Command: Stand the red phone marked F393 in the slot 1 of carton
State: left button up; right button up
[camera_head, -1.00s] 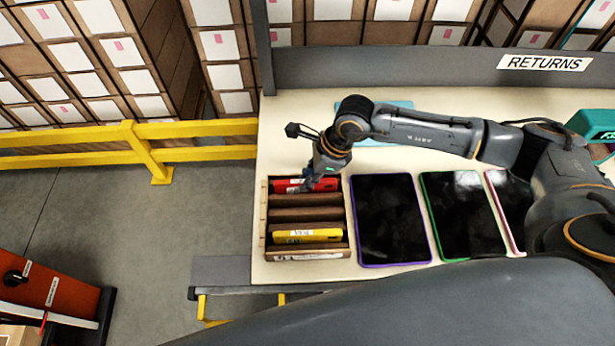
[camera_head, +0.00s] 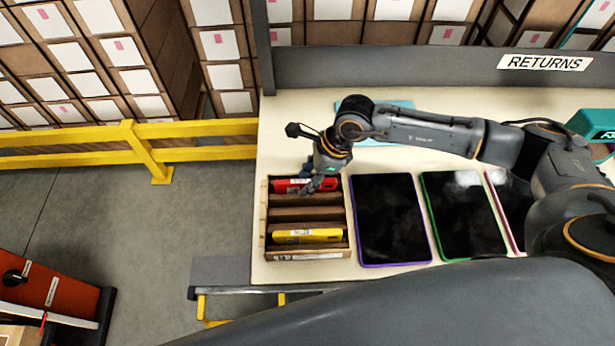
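The red phone (camera_head: 288,185) stands in the rearmost slot of the brown slotted carton (camera_head: 308,255) on the table. Its white label shows, but I cannot read the marking. My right gripper (camera_head: 310,179) is at the phone's top edge, with one finger behind the phone and one in front. The fingers look spread apart, and they hide part of the phone. I cannot tell whether either finger touches it. A yellow phone (camera_head: 307,236) stands in a front slot of the same carton. My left gripper is not in view.
Purple-edged (camera_head: 391,220), green-edged (camera_head: 462,215) and pink-edged tablets (camera_head: 508,205) lie right of the carton. A light-blue flat item (camera_head: 395,139) lies behind my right arm. A teal box (camera_head: 592,124) is at far right. The table's front edge is close to the carton.

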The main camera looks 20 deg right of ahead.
jog(key=v, duration=1.2)
jog(key=shift+a, duration=0.1)
notch_tip(320, 180, up, 7)
jog(key=p, duration=0.3)
jog(key=shift+f, duration=0.1)
dwell(0.4)
